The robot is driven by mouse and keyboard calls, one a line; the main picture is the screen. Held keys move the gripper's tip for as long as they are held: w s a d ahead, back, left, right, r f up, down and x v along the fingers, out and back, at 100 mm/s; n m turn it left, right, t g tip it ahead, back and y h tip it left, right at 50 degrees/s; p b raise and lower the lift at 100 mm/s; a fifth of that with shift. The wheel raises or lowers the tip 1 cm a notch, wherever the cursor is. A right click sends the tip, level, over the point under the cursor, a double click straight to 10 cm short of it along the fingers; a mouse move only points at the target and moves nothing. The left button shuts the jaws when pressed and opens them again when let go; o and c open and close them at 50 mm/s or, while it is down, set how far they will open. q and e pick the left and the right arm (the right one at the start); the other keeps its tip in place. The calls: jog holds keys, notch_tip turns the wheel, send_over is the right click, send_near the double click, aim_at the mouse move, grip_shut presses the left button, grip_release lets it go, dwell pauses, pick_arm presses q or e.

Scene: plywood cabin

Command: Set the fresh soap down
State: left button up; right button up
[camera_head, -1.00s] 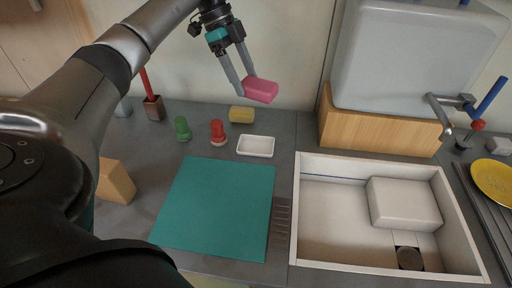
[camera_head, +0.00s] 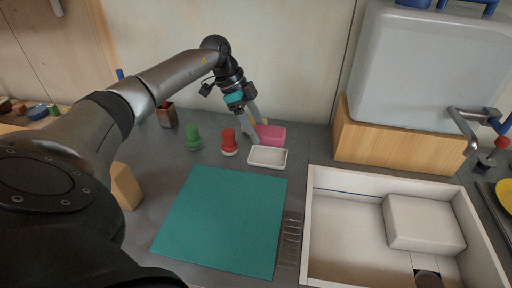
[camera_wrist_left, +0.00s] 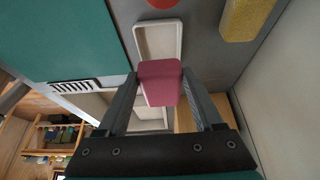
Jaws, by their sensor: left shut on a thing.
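The pink soap (camera_head: 272,134) is held between the fingers of my left gripper (camera_head: 259,132). In the left wrist view the soap (camera_wrist_left: 160,84) sits between both fingertips. A small white rectangular dish (camera_head: 267,156) lies on the grey counter just in front of the soap in the head view. The dish is empty and shows beyond the soap in the left wrist view (camera_wrist_left: 143,42). The soap appears above the counter, near the back edge of the dish; whether it touches anything is unclear. My right gripper is in neither view.
A red-topped object (camera_head: 229,143) and a green one (camera_head: 193,138) stand left of the dish. A yellow block (camera_wrist_left: 245,16) is partly hidden behind my gripper in the head view. A teal mat (camera_head: 220,219) lies in front, and a white sink basin (camera_head: 340,225) to the right.

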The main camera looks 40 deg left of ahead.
pick_arm(q)
notch_tip(320, 180, down, 6)
jog(key=shift+r+b, duration=0.15)
jog(key=shift+b, duration=0.45)
jog(key=shift+f, duration=0.55)
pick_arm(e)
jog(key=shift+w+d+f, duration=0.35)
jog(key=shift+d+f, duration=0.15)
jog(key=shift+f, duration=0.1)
pick_arm(q)
jog(key=o, duration=1.1)
jog(key=shift+s+f, duration=0.1)
jog(key=o, duration=0.3)
jog(key=shift+f, duration=0.1)
jog(key=shift+o, duration=0.2)
jog(key=shift+r, duration=0.2)
jog(key=p+v, duration=0.2)
jog(key=v, duration=1.1)
jog(key=shift+w+d+r+p, duration=0.15)
jog(key=shift+w+p, duration=0.05)
jog(key=shift+p, duration=0.1)
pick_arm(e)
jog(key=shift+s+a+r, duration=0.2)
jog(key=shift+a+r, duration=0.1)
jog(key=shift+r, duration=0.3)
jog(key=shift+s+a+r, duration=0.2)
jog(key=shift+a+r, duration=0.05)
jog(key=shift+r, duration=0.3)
